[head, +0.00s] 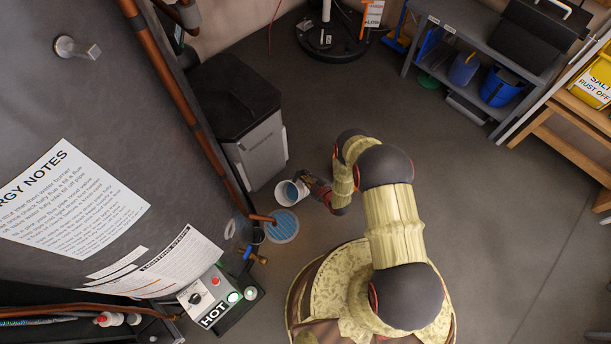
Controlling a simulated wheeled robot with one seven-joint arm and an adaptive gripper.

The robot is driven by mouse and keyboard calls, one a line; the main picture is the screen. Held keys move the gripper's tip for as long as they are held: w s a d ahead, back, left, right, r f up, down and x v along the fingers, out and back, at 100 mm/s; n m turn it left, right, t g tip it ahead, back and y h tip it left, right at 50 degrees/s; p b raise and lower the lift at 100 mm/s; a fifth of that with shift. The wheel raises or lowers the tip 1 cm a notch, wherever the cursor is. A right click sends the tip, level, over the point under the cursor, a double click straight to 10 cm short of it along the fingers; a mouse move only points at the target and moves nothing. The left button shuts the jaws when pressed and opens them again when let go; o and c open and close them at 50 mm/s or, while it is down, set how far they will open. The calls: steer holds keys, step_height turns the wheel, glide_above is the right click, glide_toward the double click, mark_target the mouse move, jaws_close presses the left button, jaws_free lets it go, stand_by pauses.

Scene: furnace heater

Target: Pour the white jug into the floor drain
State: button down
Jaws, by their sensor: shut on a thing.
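The white jug (290,194) is in the head view, left of my arm, with its open mouth and bluish inside showing. It looks tilted toward the left. My gripper (306,185) is shut on the jug at its right side; the fingertips are small and partly hidden. The floor drain (283,226), a round blue-grey grate, lies on the floor just below and left of the jug in the picture. I cannot tell whether any liquid is leaving the jug.
A copper pipe (166,82) runs down beside the large grey tank (70,110) and ends at the drain. A grey bin-like unit (262,150) with a black top stands behind the jug. A valve (256,254) sits near the drain. Open floor (480,200) lies to the right.

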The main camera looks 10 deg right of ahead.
steer(key=shift+s+a+r+t, duration=0.1)
steer(key=shift+s+a+t, duration=0.05)
steer(key=shift+a+t, duration=0.15)
steer(key=shift+r+n+h, duration=0.1)
steer(key=shift+n+h, duration=0.2)
steer(key=shift+s+a+n+t+b, duration=0.3)
steer(key=shift+s+n+t+b, duration=0.1)
steer(key=shift+b, duration=0.25)
stand_by(0.3)
